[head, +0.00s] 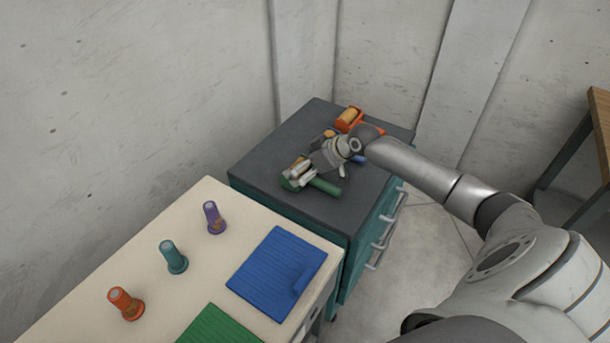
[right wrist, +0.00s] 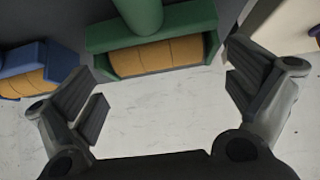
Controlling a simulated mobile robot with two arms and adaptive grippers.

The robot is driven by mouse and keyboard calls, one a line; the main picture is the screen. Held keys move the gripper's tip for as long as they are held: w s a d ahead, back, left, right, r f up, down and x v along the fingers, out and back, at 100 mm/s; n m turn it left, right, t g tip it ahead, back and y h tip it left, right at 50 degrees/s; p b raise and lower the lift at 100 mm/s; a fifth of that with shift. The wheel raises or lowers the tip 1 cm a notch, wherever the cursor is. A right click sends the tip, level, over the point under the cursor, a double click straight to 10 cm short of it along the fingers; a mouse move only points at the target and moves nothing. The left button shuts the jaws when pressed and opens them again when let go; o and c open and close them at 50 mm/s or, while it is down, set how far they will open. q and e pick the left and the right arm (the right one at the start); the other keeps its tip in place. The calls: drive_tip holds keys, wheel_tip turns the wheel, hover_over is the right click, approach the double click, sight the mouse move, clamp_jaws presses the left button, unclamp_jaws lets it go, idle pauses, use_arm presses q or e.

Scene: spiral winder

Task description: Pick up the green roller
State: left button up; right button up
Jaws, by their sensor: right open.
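The green roller (head: 326,187) lies on the dark top of the teal drawer cabinet (head: 262,186), near its front-left part, with its green handle pointing right. In the right wrist view the green roller (right wrist: 208,22) shows a green frame around a tan-orange cylinder, with the handle at the top. My right gripper (head: 303,171) is at the green roller in the head view and partly covers it. In the right wrist view my right gripper (right wrist: 167,97) is open and empty, and the roller is beyond the fingertips, between their lines. My left gripper is not in view.
A blue roller (right wrist: 38,60) lies beside the green one, partly hidden by my arm in the head view. An orange roller (head: 348,117) lies farther back. The cream table (head: 190,290) holds orange, teal and purple spools, plus blue (head: 270,268) and green panels.

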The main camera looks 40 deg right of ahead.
drive_tip(key=shift+x, duration=2)
drive_tip(key=shift+s+d+f, duration=0.1)
drive_tip(key=shift+s+d, duration=0.05)
drive_tip(key=c, duration=0.7)
drive_tip(key=shift+c, duration=0.6)
